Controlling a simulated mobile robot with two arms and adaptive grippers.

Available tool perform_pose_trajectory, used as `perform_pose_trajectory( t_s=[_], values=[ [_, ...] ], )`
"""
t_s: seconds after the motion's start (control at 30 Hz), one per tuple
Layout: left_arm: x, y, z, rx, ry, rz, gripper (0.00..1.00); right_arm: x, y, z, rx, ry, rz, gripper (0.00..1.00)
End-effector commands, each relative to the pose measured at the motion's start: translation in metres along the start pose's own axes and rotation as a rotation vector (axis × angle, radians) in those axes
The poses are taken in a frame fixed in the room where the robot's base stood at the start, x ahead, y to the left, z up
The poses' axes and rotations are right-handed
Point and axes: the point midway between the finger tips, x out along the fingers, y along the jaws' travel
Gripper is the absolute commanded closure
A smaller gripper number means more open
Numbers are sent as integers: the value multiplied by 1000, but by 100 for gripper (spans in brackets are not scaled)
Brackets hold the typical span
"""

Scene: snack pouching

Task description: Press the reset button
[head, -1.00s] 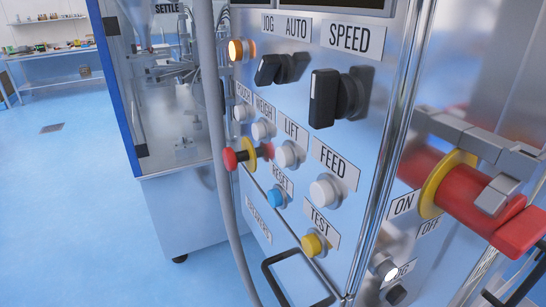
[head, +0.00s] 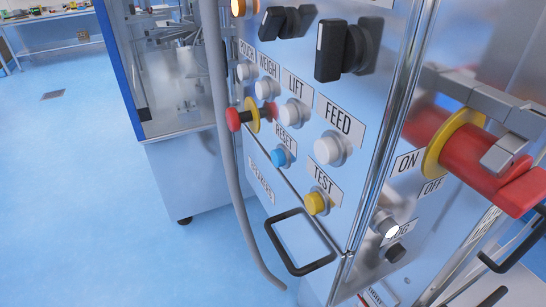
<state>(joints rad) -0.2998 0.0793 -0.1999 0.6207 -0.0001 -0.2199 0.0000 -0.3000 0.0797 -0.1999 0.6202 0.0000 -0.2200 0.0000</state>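The reset button (head: 280,155) is a small blue round push button on the steel control panel. Its RESET label (head: 286,137) sits just above it. It is below the white LIFT button (head: 294,112), to the right of the red emergency stop (head: 236,119) with its yellow collar, and up and left of the yellow TEST button (head: 316,203). Nothing covers the blue button.
A white FEED button (head: 331,149) and black selector knobs (head: 338,50) share the panel. A grey hose (head: 226,140) hangs along its left edge. A black handle (head: 300,262) sticks out below. A red rotary switch (head: 487,172) is at right. Blue floor at left is clear.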

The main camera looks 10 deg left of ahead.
Motion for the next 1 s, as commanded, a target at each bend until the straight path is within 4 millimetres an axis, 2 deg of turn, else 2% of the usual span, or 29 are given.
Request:
perform_pose_trajectory(
  t_s=[0.07,0.37,1.0],
  values=[
    [0,0,0,0,0,0,73,0,0,0,0,0,0,100],
    [0,0,0,0,0,0,100,0,0,0,0,0,0,100],
    [0,0,1,0,-1,0,100,0,0,0,0,0,0,100]
  ],
)
